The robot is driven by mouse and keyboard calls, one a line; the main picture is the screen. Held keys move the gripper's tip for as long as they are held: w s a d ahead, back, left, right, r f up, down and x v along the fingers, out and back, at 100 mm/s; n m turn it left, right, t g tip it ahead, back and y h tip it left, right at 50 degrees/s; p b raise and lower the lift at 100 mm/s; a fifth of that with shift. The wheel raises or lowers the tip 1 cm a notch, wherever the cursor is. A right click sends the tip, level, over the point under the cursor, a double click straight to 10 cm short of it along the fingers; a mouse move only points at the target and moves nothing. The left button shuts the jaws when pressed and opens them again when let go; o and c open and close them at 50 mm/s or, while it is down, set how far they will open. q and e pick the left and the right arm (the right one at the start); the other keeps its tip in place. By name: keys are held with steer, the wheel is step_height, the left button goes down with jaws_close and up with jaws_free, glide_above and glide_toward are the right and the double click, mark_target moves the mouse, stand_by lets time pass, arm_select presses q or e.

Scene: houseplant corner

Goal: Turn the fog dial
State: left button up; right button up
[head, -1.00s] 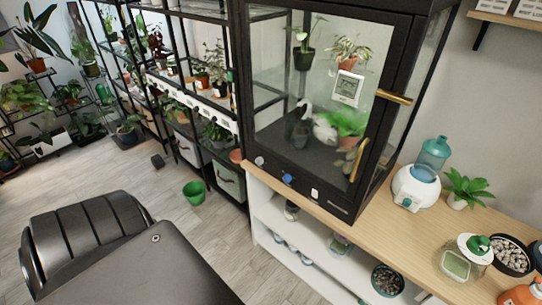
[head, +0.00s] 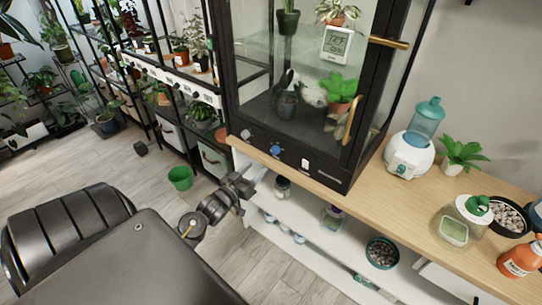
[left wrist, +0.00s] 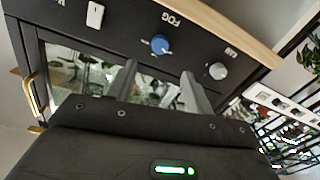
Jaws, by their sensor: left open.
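The fog dial is a blue round knob (head: 275,151) on the black lower front panel of the glass cabinet (head: 320,178). In the left wrist view the panel looks upside down, and the blue dial (left wrist: 160,44) sits under the FOG lettering. My left gripper (head: 256,176) is in front of the cabinet, below and left of the dial in the head view. Its two fingers (left wrist: 159,72) are apart and empty, with the dial seen just beyond the gap between their tips. They appear not to touch it. My right gripper is not in view.
A grey-white knob (head: 245,134) is left of the dial and a white switch (head: 305,164) right of it. A brass handle (head: 350,122) is on the cabinet door. The wooden counter (head: 400,205) holds a white humidifier (head: 409,155) and a jar. Open shelves lie below.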

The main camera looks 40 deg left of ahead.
mark_target(273, 152)
arm_select(q)
steer(key=w, duration=0.5)
steer(key=w+p, duration=0.1)
steer(key=w, duration=0.2)
steer(key=shift+w+a, duration=0.3)
steer(key=shift+w+f, duration=0.1)
steer(key=shift+w, duration=0.75)
steer(key=c, duration=1)
steer(key=shift+o, duration=0.2)
